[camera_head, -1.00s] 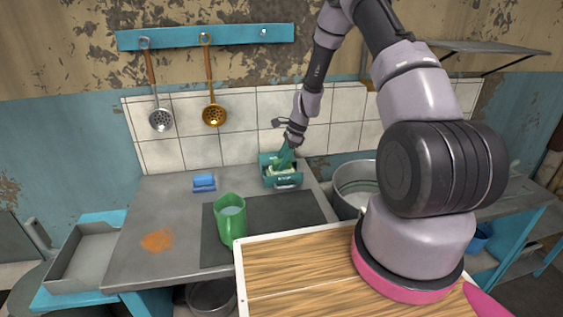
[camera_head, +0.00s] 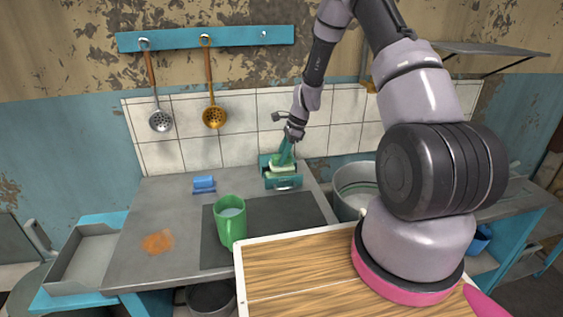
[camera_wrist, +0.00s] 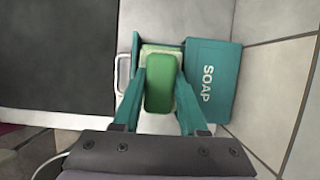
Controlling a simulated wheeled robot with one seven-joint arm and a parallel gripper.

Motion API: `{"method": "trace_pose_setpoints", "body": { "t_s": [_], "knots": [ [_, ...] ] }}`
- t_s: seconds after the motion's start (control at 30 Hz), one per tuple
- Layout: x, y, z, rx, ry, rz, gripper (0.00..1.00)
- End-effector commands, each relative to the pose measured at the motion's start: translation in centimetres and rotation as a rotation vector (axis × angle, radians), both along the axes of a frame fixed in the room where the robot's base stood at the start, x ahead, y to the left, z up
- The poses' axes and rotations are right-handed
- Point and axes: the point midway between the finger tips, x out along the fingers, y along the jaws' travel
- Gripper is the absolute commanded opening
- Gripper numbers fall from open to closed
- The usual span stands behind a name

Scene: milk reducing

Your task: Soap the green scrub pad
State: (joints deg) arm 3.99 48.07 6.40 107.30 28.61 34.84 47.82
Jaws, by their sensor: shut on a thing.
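The green scrub pad (camera_wrist: 160,84) is held between the two teal fingers of my gripper (camera_wrist: 160,88), which is shut on it. In the head view my gripper (camera_head: 284,153) points down into the teal soap box (camera_head: 284,183) at the back of the counter. The wrist view shows the box lid marked SOAP (camera_wrist: 212,82) standing to the right of the pad. A pale soap bar (camera_wrist: 172,49) shows around the pad's upper edge. The pad is over the soap; whether they touch is hard to tell.
A green mug (camera_head: 230,222) stands on a dark mat (camera_head: 275,220) in front of the box. A blue sponge-like block (camera_head: 204,183) lies to the left. A metal pot (camera_head: 352,195) stands to the right. A tiled wall (camera_head: 230,145) is close behind.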

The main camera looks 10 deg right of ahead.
Motion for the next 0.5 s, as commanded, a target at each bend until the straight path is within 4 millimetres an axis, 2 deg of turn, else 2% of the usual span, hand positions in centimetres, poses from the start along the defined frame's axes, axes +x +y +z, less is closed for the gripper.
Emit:
{"method": "trace_pose_setpoints", "body": {
  "t_s": [0.5],
  "knots": [
    [0.1, 0.0, 4.0, -0.001, -0.003, -0.001, 0.00]
  ]
}}
